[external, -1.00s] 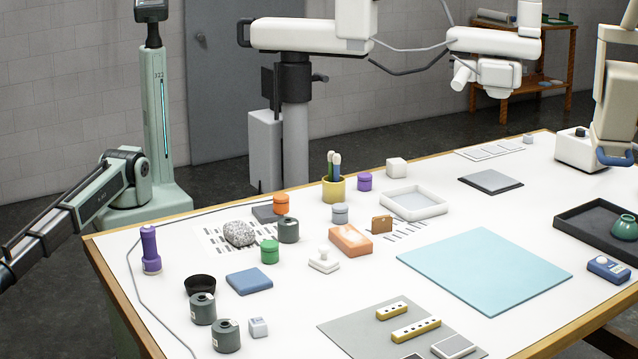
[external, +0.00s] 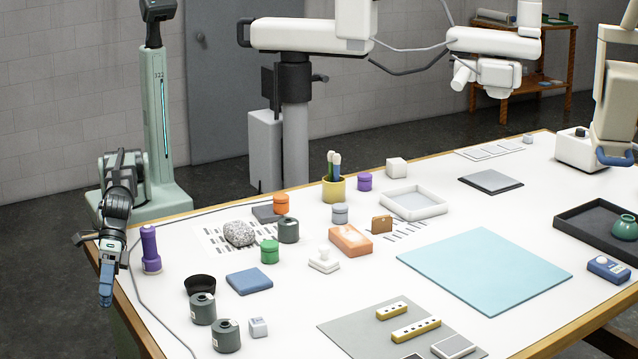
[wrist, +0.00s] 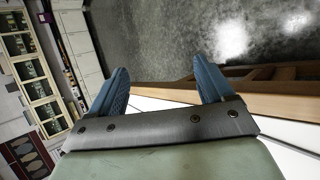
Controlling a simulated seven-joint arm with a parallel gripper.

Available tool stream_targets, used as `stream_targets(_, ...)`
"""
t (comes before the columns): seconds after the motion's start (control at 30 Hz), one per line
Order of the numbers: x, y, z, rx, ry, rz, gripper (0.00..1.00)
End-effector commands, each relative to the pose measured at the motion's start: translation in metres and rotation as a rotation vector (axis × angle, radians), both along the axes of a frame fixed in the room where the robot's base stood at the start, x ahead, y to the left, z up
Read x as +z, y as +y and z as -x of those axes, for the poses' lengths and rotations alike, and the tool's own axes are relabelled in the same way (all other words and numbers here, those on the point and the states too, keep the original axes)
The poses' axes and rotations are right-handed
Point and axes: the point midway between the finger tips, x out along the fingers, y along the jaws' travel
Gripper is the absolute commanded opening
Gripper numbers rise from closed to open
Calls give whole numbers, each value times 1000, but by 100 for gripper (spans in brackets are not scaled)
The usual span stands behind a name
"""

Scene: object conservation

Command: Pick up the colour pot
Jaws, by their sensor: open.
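Several small lidded pots stand on the white table; I cannot tell which one is the colour pot. There is an orange pot (external: 281,204), a green pot (external: 269,251), a purple pot (external: 364,182), a light grey pot (external: 340,213) and a dark grey pot (external: 289,230). Two more dark grey pots (external: 203,309) stand at the near left. My gripper (external: 106,297) hangs with fingers down at the table's left edge, apart from all the pots. In the wrist view its blue fingers (wrist: 162,78) are spread with nothing between them; no pot shows there.
A purple torch-like object (external: 150,250) stands upright close to my gripper, with a thin cable beside it. A black bowl (external: 200,284), a blue block (external: 249,281) and a speckled stone (external: 239,233) lie further right. The pale blue mat (external: 485,267) is clear.

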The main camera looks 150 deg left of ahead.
Motion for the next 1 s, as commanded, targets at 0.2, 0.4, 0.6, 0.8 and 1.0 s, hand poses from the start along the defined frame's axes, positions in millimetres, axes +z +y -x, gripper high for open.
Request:
stream_targets(0.2, 18, 124, 1, 202, 149, 29, 81)
stream_targets(0.4, 33, 230, 19, 396, 283, 62, 81)
stream_targets(0.6, 50, 329, 53, 602, 410, 103, 81)
stream_targets(0.8, 66, 421, 101, 821, 534, 152, 81)
stream_targets(1.0, 85, 502, 161, 1048, 654, 210, 81)
